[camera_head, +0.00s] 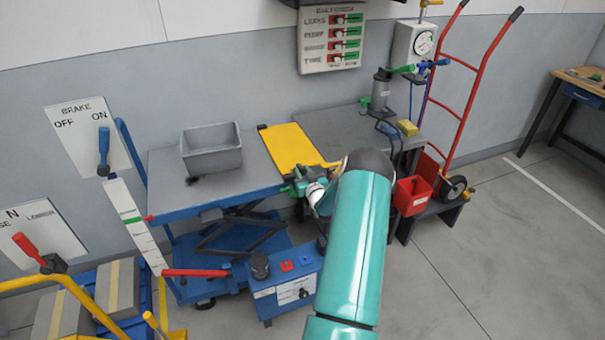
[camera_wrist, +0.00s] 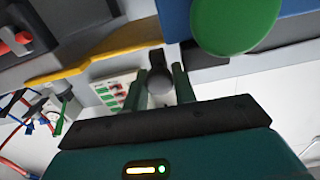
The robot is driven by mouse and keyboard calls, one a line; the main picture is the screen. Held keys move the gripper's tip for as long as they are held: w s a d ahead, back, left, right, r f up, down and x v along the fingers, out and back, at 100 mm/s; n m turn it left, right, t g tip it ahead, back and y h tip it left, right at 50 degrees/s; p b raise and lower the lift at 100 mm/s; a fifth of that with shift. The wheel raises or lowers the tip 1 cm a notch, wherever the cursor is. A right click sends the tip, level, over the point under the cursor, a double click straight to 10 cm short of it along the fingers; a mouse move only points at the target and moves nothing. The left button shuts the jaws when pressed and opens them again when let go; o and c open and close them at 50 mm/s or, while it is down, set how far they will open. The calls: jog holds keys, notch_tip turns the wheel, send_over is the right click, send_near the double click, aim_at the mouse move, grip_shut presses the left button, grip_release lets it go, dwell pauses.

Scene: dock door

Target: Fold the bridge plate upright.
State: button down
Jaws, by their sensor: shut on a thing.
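The yellow bridge plate (camera_head: 292,146) lies about flat in the head view, between the blue lift table (camera_head: 222,178) and the dark bench (camera_head: 345,128). Its yellow edge (camera_wrist: 100,65) crosses the upper left of the wrist view. My gripper (camera_head: 303,187) is at the plate's near end, partly hidden by my teal arm. In the wrist view my gripper's green fingers (camera_wrist: 160,92) are on either side of a dark grey round-ended handle (camera_wrist: 160,78), and are shut on it. I cannot tell how the handle joins the plate.
A grey bin (camera_head: 211,150) stands on the lift table. A blue control box (camera_head: 283,289) is below the plate. A red bin (camera_head: 413,196) and a red hand truck (camera_head: 462,100) are at right. A large green disc (camera_wrist: 236,22) is close in the wrist view. Floor at right is clear.

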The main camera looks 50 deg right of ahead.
jog(key=shift+s+d+r+m, duration=0.15)
jog(key=shift+d+r+m, duration=0.05)
jog(key=shift+r+m, duration=0.4)
jog(key=shift+s+d+r+m, duration=0.1)
jog(key=shift+d+r+m, duration=0.1)
jog(key=shift+r+m, duration=0.4)
jog(key=s+d+r+m, duration=0.3)
jog(key=d+m, duration=0.3)
jog(key=m, duration=0.1)
jog(key=s+d+r+m, duration=0.3)
jog(key=d+m, duration=0.3)
jog(key=m, duration=0.2)
jog(key=shift+s+r, duration=0.25)
jog(key=shift+s, duration=0.3)
jog(key=c, duration=1.2)
grip_release()
jog(key=shift+a, duration=0.1)
jog(key=v, duration=1.3)
jog(key=shift+s+a, duration=0.15)
jog(key=shift+s, duration=0.15)
